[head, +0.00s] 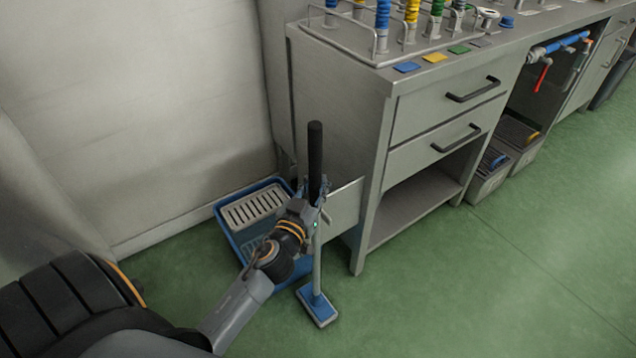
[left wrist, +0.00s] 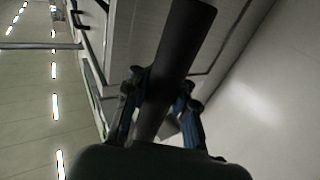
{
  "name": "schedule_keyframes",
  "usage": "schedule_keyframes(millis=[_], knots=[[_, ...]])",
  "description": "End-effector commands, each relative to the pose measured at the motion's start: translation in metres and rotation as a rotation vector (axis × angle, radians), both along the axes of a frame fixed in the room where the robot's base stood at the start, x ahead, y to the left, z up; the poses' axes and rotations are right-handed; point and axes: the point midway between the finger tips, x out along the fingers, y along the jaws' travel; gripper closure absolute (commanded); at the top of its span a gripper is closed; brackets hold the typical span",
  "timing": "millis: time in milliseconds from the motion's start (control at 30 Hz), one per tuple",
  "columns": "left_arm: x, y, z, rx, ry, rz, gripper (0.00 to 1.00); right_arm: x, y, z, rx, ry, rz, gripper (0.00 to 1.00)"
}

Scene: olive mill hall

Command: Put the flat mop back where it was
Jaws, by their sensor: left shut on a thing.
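The flat mop (head: 315,150) stands nearly upright, with a black grip on top, a grey pole and a flat blue head low at the floor. Whether the head touches the floor I cannot tell. In the left wrist view the handle (left wrist: 183,40) runs between the two fingers of the left gripper (left wrist: 158,95). A blue tray (head: 228,237) with a light slotted grate lies on the floor by the wall, left of the mop head. My arm hides part of it. My right gripper is not in view.
A grey cabinet (head: 378,150) with drawers and an open lower shelf stands just right of the mop. A pale panel (head: 343,208) is close beside the pole. Grey bins (head: 490,178) stand farther right. The green floor (head: 460,290) in front is clear.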

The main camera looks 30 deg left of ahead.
Motion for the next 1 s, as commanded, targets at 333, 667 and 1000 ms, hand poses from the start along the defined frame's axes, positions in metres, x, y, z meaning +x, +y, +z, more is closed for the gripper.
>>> schedule_keyframes(millis=[333, 667, 1000], knots=[[0.0, 0.0, -0.002, 0.0, 0.0, 0.0, 0.52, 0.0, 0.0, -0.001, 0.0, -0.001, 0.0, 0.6], [-0.006, -0.001, -0.001, -0.002, 0.002, 0.0, 0.52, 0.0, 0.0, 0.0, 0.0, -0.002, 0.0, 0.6], [-0.074, -0.014, -0.004, -0.005, 0.003, 0.003, 0.52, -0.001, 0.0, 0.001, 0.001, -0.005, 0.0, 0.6]])
